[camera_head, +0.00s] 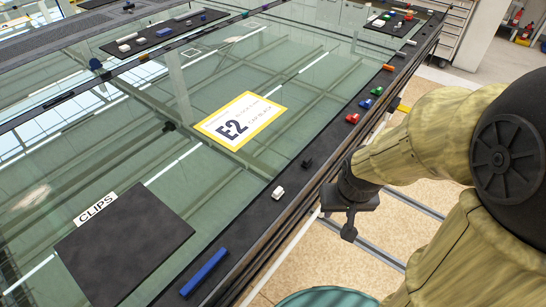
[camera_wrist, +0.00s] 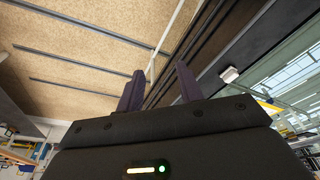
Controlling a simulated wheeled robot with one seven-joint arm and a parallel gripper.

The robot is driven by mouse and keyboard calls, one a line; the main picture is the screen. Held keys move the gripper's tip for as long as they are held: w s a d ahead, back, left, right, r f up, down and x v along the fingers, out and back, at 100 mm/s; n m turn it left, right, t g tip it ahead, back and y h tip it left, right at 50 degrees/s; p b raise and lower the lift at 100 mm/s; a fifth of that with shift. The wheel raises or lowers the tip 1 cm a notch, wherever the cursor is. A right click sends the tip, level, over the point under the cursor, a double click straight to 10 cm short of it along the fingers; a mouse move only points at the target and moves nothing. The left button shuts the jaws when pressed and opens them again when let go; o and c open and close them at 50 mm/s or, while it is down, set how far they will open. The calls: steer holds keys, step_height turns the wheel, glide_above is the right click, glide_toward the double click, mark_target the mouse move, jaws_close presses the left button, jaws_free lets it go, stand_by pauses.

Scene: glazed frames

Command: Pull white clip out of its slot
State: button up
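The white clip (camera_head: 278,192) sits on the black frame edge of the glazed panel, in the lower middle of the head view. A small white block, likely the same clip, shows in the wrist view (camera_wrist: 229,74), right of the fingers and apart from them. My gripper (camera_head: 349,231) hangs just outside the frame edge, right of the clip, over the floor side. In the wrist view my gripper (camera_wrist: 160,82) has its two dark fingers apart, with nothing held between them. How the clip sits in its slot is too small to tell.
A bare dark pad (camera_head: 125,245) labelled CLIPS lies on the glass.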

step_height(320, 180, up, 2)
steer(key=r+m+g+p, duration=0.1)
steer(key=m+g+p, duration=0.45)
steer(key=p, duration=1.65)
glide_above(278, 190)
steer(key=m+t, duration=0.2)
steer(key=t, duration=0.1)
steer(key=shift+f, duration=0.35)
steer(key=shift+f+b, duration=3.65)
steer(key=shift+f, duration=0.85)
jaws_close()
